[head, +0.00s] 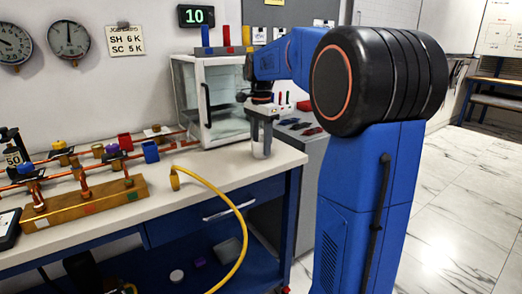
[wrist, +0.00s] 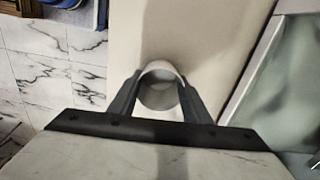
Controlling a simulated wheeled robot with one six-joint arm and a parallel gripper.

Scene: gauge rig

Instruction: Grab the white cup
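The white cup (wrist: 158,92) is between the two fingers of my gripper (wrist: 160,88) in the wrist view, with its round opening facing the camera. A finger lies close along each side of it, and I cannot tell whether both press on it. In the head view my gripper (head: 262,138) points down at the right end of the workbench (head: 215,166). The cup (head: 261,151) shows upright between the fingers, low at the bench top. Its sides are partly hidden by the fingers.
A glass-fronted cabinet (head: 222,100) stands just behind and left of the gripper. A yellow hose (head: 232,204) hangs over the bench's front edge. A brass block with copper pipes (head: 90,202) fills the left side. The bench's right edge is near the cup.

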